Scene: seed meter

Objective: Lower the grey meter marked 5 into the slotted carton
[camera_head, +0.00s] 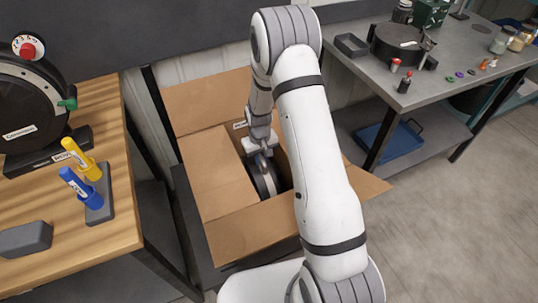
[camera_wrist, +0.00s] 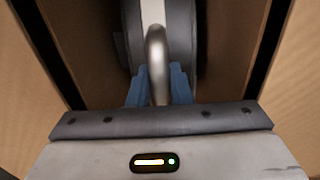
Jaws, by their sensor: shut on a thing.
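The open carton (camera_head: 230,232) stands between the two tables with its flaps folded out. A cardboard insert (camera_head: 214,172) fills its left part beside a dark slot. The meter (camera_head: 263,180), a dark round body with a pale band, is upright in the slot, at least partly below the carton's rim. No number is readable on it. My gripper (camera_head: 262,154) is above it. In the wrist view, my blue fingertips (camera_wrist: 158,88) are shut on the meter's curved metal handle (camera_wrist: 157,45), and the meter (camera_wrist: 185,30) lies between cardboard walls. Its underside is hidden.
The wooden table (camera_head: 120,225) at left carries a large black machine (camera_head: 30,100), a yellow marker (camera_head: 82,158), a blue marker (camera_head: 80,188) and a grey block (camera_head: 26,239). The grey bench (camera_head: 440,90) at right holds jars and small parts. The right floor is clear.

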